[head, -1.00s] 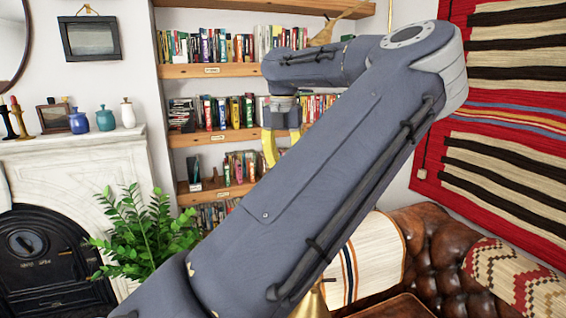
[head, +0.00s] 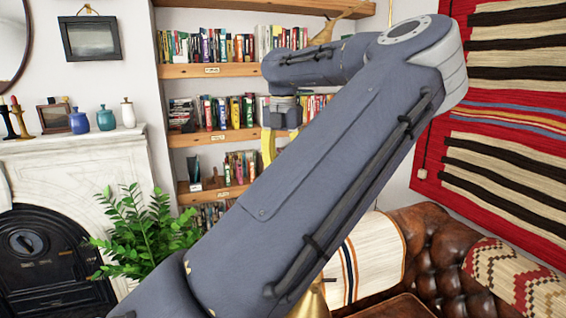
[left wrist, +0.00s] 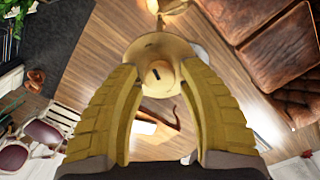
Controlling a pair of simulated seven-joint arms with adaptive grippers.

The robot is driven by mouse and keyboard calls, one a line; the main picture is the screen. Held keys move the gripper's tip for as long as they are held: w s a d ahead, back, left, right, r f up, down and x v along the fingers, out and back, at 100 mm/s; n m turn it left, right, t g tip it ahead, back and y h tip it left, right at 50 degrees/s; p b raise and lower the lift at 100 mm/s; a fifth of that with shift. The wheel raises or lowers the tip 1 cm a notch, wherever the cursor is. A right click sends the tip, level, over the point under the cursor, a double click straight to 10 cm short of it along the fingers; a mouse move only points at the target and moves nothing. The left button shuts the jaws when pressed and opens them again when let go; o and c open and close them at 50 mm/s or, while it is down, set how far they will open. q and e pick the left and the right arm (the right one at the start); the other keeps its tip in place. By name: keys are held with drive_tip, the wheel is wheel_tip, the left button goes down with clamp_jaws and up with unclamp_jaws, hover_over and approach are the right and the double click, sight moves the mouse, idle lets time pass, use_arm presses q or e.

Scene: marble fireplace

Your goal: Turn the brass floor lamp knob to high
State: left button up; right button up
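My left gripper (head: 267,160) has yellow ribbed fingers and is partly hidden behind my own arm in the head view. In the left wrist view, its two fingers (left wrist: 158,76) are apart. A round brass piece with a small knob (left wrist: 161,73) in its middle shows between the fingertips, with a dark slot mark above the knob. I cannot tell whether the fingers touch it. A brass cone (head: 312,300), seemingly part of the lamp, shows under my arm in the head view. The rest of the lamp is hidden there. My right gripper is not in view.
A brown leather sofa (head: 430,245) stands at the right. A green plant (head: 150,235) stands beside the white fireplace (head: 85,170) at the left. Bookshelves (head: 215,71) are behind.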

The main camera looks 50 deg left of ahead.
use_arm(q)
drive_tip(key=shift+o, duration=1.2)
drive_tip(key=shift+r, duration=0.2)
wheel_tip(320, 180, up, 12)
drive_tip(key=shift+f, duration=0.15)
